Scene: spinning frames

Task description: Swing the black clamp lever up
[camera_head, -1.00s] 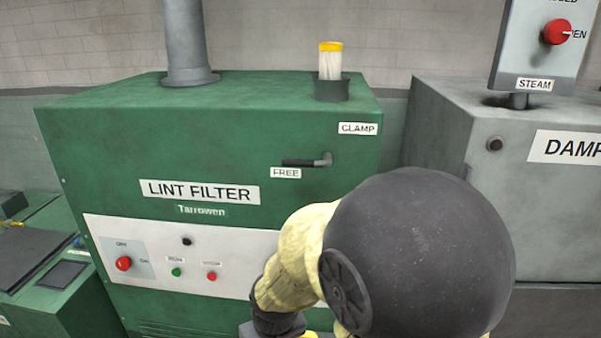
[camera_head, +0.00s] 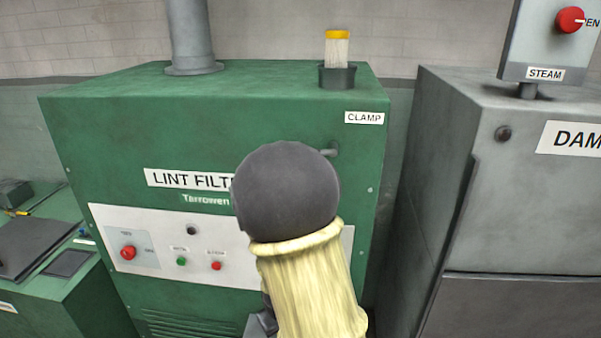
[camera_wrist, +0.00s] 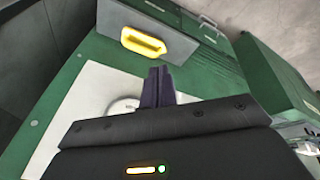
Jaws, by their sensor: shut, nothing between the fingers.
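The black clamp lever (camera_head: 333,150) is on the front of the green lint filter cabinet (camera_head: 120,110). Only its grey pivot end shows in the head view, just right of my dark round arm joint. The lever's arm and the FREE label are hidden behind that joint. The CLAMP label (camera_head: 364,118) shows above and right of the pivot. In the wrist view my gripper (camera_wrist: 158,82) is shut and empty, its dark fingers together. The lever is not seen in the wrist view, so I cannot tell how far the fingers are from it.
A brush with a yellow top (camera_head: 337,48) stands in a dark cup (camera_head: 337,76) on the cabinet. The white panel (camera_head: 160,240) holds a red knob (camera_head: 128,253). A grey machine (camera_head: 455,150) stands at right, across a narrow gap. The wrist view shows a yellow handle (camera_wrist: 143,41).

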